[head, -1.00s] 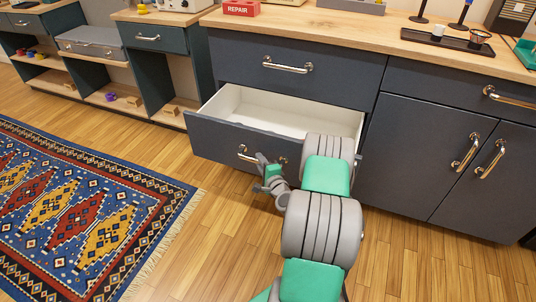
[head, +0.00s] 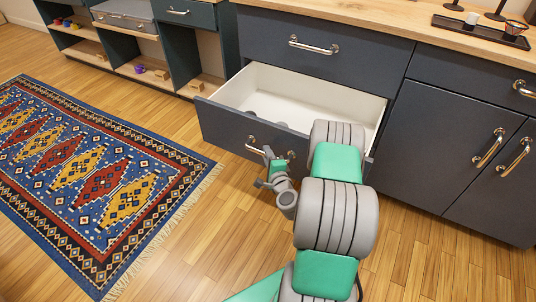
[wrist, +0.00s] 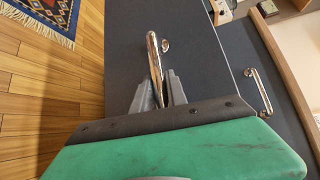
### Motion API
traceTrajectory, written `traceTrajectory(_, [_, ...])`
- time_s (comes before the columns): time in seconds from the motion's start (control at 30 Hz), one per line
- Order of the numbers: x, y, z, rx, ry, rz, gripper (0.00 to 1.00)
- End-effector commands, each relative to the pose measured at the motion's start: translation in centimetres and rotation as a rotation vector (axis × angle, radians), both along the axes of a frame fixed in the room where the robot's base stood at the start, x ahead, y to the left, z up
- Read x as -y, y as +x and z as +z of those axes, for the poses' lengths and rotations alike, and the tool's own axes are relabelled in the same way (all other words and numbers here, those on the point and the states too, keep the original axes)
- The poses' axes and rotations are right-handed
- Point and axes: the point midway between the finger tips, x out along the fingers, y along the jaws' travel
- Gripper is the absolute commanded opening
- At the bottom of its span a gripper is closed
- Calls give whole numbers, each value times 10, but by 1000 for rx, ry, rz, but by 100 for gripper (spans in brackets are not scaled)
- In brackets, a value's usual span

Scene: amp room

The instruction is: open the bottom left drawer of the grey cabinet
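The bottom left drawer (head: 225,121) of the grey cabinet (head: 335,72) stands well out, and its white inside (head: 310,92) shows. It has a dark front and a shiny bar handle (head: 256,150). In the wrist view the handle (wrist: 154,62) runs in between the two grey fingers of my gripper (wrist: 160,92), which is shut on it. In the head view my gripper (head: 268,167) is at the drawer front, and my arm hides the front's right part.
Closed cupboard doors (head: 450,145) stand to the right. A patterned rug (head: 95,180) lies on the left; the wooden floor between is clear.

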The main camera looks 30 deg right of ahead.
Motion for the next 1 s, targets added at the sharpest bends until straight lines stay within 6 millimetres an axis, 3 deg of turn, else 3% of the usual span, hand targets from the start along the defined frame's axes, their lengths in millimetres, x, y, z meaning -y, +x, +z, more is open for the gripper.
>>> traceTrajectory(0.27, [1,0,1,1,0,0,40])
traceTrajectory(0.53, [1,-2,0,0,1,-1,40])
traceTrajectory(0.9, [-13,-65,10,0,3,-3,40])
traceTrajectory(1.0, [-15,-74,11,1,2,0,40])
